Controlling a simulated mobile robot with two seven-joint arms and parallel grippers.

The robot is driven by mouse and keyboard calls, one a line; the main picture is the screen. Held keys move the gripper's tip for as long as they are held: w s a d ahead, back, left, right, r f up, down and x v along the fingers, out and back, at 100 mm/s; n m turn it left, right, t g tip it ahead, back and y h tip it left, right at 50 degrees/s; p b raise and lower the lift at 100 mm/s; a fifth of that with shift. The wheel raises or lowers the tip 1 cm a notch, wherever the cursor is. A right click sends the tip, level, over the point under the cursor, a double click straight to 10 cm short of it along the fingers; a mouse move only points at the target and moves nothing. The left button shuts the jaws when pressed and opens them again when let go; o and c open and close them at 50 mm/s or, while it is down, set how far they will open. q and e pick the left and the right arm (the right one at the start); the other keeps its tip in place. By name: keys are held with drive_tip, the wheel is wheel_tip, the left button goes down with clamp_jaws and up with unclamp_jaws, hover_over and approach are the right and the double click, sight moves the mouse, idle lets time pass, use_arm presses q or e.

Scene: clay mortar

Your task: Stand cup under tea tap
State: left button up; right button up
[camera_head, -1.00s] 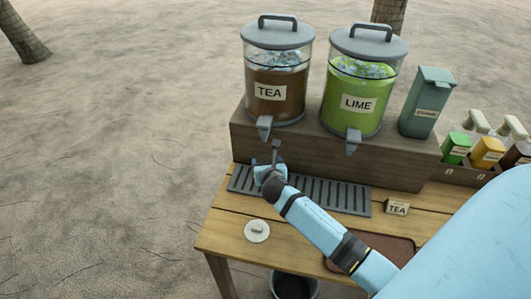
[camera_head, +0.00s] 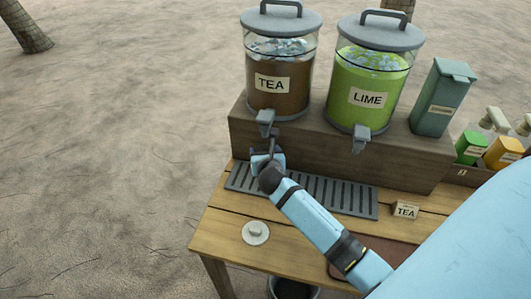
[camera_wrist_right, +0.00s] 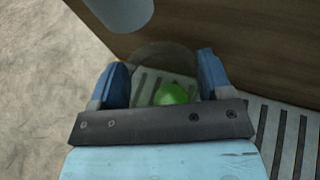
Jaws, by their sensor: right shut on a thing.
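The tea dispenser (camera_head: 280,95), brown and labelled TEA, has a grey tap (camera_head: 265,122) low on its front. My right gripper (camera_head: 266,160) is just below that tap, over the left end of the slotted drip tray (camera_head: 345,198). In the right wrist view its two blue fingers (camera_wrist_right: 162,82) are shut on a clear cup (camera_wrist_right: 165,58). A green round thing (camera_wrist_right: 172,94) shows in or through the cup. The head view hardly shows the cup behind the gripper. I cannot tell whether it touches the tray. My left gripper is not in view.
A green dispenser (camera_head: 372,85) labelled LIME stands to the right on the same wooden riser (camera_head: 310,155). A TEA card (camera_head: 405,209) stands right of the tray. A pale round disc (camera_head: 255,232) lies at the table's front left. A grey canister (camera_head: 443,97) stands further right.

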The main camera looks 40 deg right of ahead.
drive_tip(key=shift+f, duration=0.2)
drive_tip(key=o, duration=1.2)
drive_tip(key=shift+o, duration=0.2)
drive_tip(key=shift+r, duration=0.25)
drive_tip(key=v, duration=1.2)
drive_tip(key=shift+p, duration=0.45)
drive_tip(key=shift+d, duration=0.1)
